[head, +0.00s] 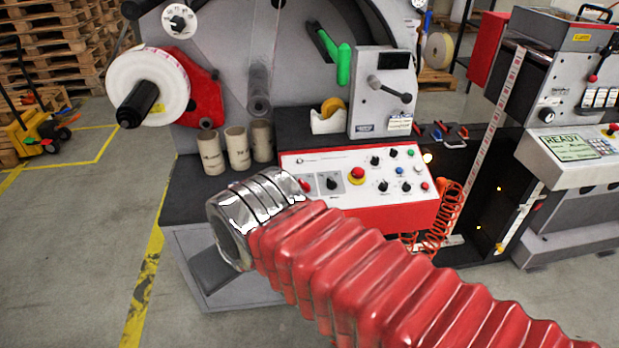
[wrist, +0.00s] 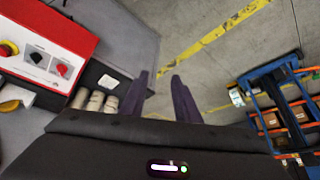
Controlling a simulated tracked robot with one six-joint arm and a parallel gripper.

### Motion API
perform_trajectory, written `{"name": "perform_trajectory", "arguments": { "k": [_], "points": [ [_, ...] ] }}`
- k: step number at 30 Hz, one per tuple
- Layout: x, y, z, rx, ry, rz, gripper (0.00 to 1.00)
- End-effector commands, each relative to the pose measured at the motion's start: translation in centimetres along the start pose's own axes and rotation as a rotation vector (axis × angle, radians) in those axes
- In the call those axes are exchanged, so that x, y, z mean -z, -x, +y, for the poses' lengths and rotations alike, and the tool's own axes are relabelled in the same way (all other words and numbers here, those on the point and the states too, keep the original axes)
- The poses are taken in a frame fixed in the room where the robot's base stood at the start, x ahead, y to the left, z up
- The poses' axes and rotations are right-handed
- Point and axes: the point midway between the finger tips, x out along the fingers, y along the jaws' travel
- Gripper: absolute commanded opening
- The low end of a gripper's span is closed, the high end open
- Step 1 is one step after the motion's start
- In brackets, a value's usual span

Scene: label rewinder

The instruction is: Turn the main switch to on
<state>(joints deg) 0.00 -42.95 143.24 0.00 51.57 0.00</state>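The control panel (head: 345,215) is a white-topped, red-sided box on the machine's bench; part of it shows in the wrist view (wrist: 85,30). At its left end is a red rotary knob (head: 305,186), partly beside my arm's silver end. It also shows in the wrist view (wrist: 62,70), next to a black knob (wrist: 36,57). The red one looks like the main switch, but I cannot read its label or position. My gripper (wrist: 159,75) is open and empty, its two dark fingers apart over floor, away from the knob. In the head view my arm hides the fingers.
A red-and-yellow stop button (head: 357,174) sits right of the black knob (head: 331,183). Open floor (head: 90,230) lies left of the bench.

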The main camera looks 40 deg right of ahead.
Motion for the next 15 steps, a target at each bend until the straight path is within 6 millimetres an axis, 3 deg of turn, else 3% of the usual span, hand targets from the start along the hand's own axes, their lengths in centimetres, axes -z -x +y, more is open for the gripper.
{"name": "perform_trajectory", "arguments": {
  "k": [15],
  "points": [
    [0.73, -0.04, 0.42, -0.005, -0.001, -0.003, 0.29]
  ]
}}
